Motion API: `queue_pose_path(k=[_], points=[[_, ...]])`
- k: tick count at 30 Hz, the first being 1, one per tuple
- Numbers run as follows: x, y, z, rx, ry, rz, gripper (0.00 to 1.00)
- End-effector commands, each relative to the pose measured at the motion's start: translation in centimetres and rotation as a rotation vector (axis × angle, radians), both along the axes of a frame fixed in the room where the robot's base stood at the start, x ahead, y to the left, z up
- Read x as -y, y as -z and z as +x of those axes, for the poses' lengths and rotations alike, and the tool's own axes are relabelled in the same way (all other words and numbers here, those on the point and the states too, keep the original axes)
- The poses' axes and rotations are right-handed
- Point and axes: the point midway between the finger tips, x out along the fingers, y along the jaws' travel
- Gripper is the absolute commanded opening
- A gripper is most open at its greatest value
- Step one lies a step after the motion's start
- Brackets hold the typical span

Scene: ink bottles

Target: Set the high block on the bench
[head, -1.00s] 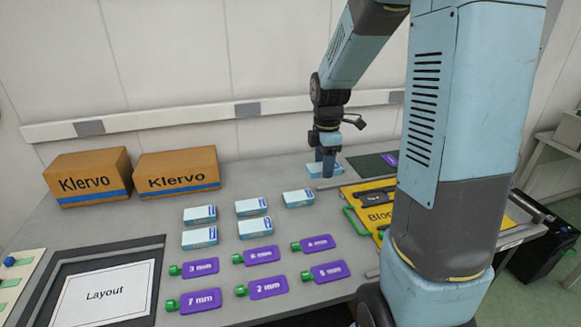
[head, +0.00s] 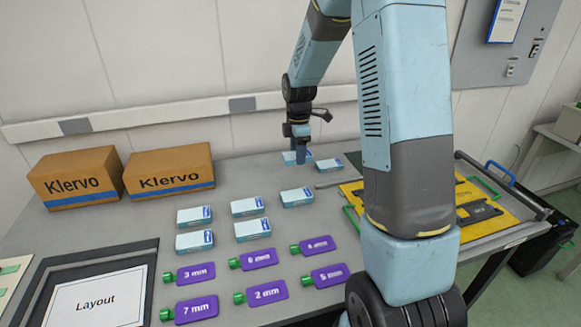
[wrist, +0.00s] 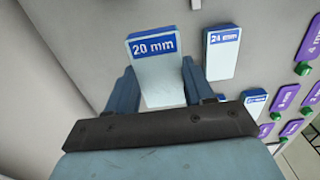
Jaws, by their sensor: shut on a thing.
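My gripper (head: 297,138) is shut on a pale blue and white block (head: 291,158) over the back part of the grey bench (head: 235,180). In the wrist view the held block (wrist: 160,80) lies between the two fingers (wrist: 158,75), and its blue label reads "20 mm". Another block (head: 329,164), labelled "24 mm" in the wrist view (wrist: 222,55), stands apart just to the right. The held block looks larger than it in the wrist view. I cannot tell whether the held block touches the bench.
Several similar blocks (head: 247,206) stand in front. Purple tags with green ends (head: 190,308) lie nearer. Two Klervo cartons (head: 168,170) are at the back left, a Layout sheet (head: 97,300) at the front left. A yellow board (head: 485,222) is partly behind my arm.

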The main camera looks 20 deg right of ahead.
Motion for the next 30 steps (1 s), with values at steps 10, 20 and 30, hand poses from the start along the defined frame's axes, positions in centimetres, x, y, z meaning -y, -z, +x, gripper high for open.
queue_pose_path(k=[10, 20, 30], points=[[-0.7, 4.0, 3.2, -0.002, 0.000, 0.000, 0.00], [-0.8, 6.2, 3.9, -0.004, -0.001, 0.000, 0.00], [-0.8, 7.9, 3.9, 0.000, -0.001, 0.000, 0.00]])
